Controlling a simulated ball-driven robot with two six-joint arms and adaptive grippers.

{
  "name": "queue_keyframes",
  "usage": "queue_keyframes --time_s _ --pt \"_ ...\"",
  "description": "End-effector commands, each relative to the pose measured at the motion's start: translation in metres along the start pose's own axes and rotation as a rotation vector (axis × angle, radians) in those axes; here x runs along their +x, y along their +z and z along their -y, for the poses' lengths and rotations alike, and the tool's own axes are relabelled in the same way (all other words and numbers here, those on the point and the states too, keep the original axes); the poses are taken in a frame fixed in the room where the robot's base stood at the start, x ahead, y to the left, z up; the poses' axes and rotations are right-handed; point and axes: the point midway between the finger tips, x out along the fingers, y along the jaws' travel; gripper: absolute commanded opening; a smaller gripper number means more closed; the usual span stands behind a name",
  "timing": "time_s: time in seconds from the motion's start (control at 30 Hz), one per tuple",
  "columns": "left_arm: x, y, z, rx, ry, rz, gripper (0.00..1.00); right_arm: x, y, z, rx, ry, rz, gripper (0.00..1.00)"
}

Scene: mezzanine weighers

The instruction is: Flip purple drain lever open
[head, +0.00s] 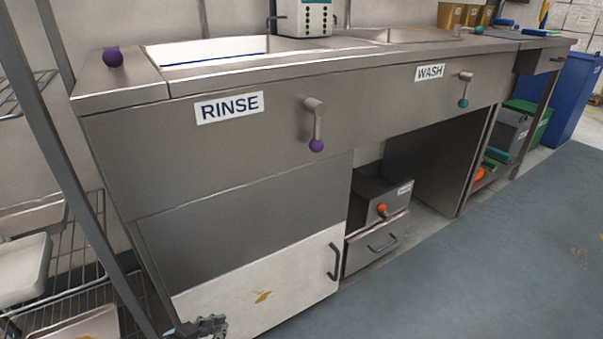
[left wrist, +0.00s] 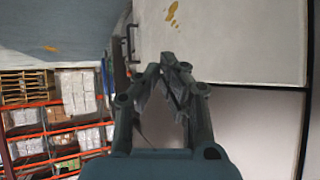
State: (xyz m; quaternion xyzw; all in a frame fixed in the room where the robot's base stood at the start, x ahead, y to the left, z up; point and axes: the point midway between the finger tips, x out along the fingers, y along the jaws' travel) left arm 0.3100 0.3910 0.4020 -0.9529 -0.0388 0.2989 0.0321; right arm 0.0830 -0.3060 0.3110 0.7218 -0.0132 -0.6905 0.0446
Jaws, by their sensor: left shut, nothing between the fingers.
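The drain lever with a purple knob (head: 316,145) hangs down from its pivot on the front panel of the sink unit, under the RINSE side. A second lever with a teal knob (head: 463,102) hangs by the WASH label. My left gripper (head: 212,322) shows at the bottom edge of the head view, low in front of the white cabinet door and well below and left of the purple lever. In the left wrist view the left gripper (left wrist: 176,62) is shut and empty, with the white door (left wrist: 235,40) beyond it. The purple lever is not in the left wrist view. My right gripper is not in view.
A wire rack (head: 60,250) with metal pans stands at the left. A door handle (head: 333,262) and a grey box with an orange knob (head: 381,210) are below the counter. The blue-grey floor at right is clear.

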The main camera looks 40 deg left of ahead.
Motion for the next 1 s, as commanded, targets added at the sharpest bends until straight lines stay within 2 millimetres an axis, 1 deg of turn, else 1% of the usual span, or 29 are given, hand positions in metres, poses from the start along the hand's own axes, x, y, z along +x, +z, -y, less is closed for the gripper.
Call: queue_keyframes --time_s 0.03,0.07,0.1,0.13,0.17,0.2,0.27,0.3,0.33,0.4,0.5,0.6,0.87,1.0 --pt "0.025 -0.039 0.008 -0.002 0.014 -0.165 0.0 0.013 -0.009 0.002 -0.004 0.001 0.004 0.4" --pt "0.031 -0.071 0.011 -0.007 0.028 -0.274 0.0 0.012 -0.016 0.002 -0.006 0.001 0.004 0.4" --pt "0.035 -0.113 0.014 -0.015 0.05 -0.417 0.0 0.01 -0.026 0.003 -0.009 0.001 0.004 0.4" --pt "0.035 -0.142 0.016 -0.019 0.07 -0.52 0.0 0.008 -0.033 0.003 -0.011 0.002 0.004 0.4" --pt "0.032 -0.17 0.016 -0.023 0.092 -0.619 0.0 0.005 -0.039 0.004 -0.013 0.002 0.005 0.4" --pt "0.025 -0.204 0.016 -0.029 0.123 -0.745 0.0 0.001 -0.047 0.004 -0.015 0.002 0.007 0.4" --pt "0.009 -0.244 0.014 -0.035 0.171 -0.908 0.0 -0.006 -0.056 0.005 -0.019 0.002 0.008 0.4" --pt "-0.002 -0.265 0.013 -0.038 0.2 -0.996 0.0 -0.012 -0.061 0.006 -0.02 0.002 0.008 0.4" --pt "-0.01 -0.277 0.012 -0.041 0.219 -1.051 0.0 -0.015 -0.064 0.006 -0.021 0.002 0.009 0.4" --pt "-0.024 -0.297 0.01 -0.046 0.253 -1.142 0.0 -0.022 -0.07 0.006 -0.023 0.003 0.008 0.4" --pt "-0.036 -0.311 0.009 -0.048 0.275 -1.203 0.0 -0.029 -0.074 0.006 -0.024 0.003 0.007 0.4" --pt "-0.038 -0.314 0.009 -0.048 0.278 -1.212 0.0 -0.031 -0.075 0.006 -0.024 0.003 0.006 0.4" --pt "-0.037 -0.316 0.008 -0.048 0.276 -1.21 0.0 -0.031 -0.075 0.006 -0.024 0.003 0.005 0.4" --pt "-0.033 -0.329 0.006 -0.048 0.276 -1.211 0.0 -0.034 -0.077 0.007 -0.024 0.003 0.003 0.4"
